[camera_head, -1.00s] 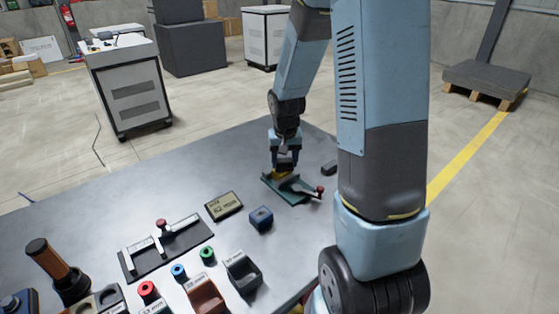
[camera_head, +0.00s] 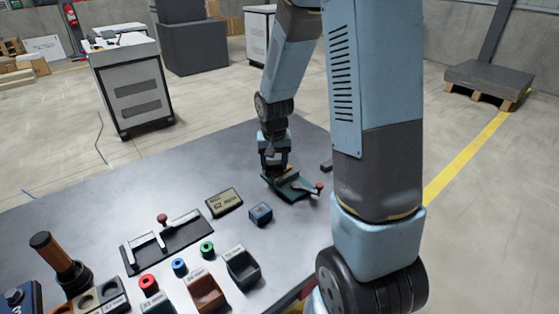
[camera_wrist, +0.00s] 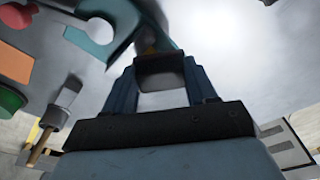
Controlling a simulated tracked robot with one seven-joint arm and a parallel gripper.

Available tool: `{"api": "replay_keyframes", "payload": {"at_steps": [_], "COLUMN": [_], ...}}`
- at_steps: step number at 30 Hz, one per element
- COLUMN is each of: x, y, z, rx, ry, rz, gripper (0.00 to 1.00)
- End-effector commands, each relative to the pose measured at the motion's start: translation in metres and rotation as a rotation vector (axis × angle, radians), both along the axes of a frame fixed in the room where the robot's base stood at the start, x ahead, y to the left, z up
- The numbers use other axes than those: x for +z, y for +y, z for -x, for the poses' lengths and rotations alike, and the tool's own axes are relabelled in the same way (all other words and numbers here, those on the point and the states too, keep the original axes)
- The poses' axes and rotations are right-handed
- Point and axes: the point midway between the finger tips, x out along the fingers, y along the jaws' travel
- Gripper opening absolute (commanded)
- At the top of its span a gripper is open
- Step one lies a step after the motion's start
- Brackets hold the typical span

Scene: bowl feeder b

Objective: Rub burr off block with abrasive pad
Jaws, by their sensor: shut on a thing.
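A teal fixture (camera_head: 292,188) with a red-knobbed lever (camera_head: 319,186) stands near the table's far right edge. It also shows in the wrist view (camera_wrist: 96,42). A small yellow piece (camera_head: 289,167) shows at the fixture's back, mostly hidden; I cannot make out a burr. My gripper (camera_head: 273,165) is low over the fixture's left end. In the wrist view my gripper (camera_wrist: 160,80) is shut on a grey pad-like piece (camera_wrist: 160,68).
A blue block (camera_head: 260,213) and a labelled tray (camera_head: 223,202) lie left of the fixture. A dark block (camera_head: 326,166) lies right of it. A black clamp plate (camera_head: 165,240), small bins (camera_head: 242,268) and coloured rings (camera_head: 179,266) stand nearer. The table's far left is bare.

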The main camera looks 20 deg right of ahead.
Motion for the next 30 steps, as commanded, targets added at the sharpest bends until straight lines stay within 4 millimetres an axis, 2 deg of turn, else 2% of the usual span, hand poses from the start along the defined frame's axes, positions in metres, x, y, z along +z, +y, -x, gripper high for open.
{"api": "replay_keyframes", "payload": {"at_steps": [2, 21, 30], "x": [0.016, 0.071, 0.08], "y": [0.0, -0.004, -0.004], "z": [-0.001, 0.0, 0.0], "rx": [-0.001, -0.009, -0.008], "ry": [-0.007, -0.003, -0.001], "rz": [0.0, 0.0, 0.0], "gripper": [0.08, 0.08, 0.08]}}
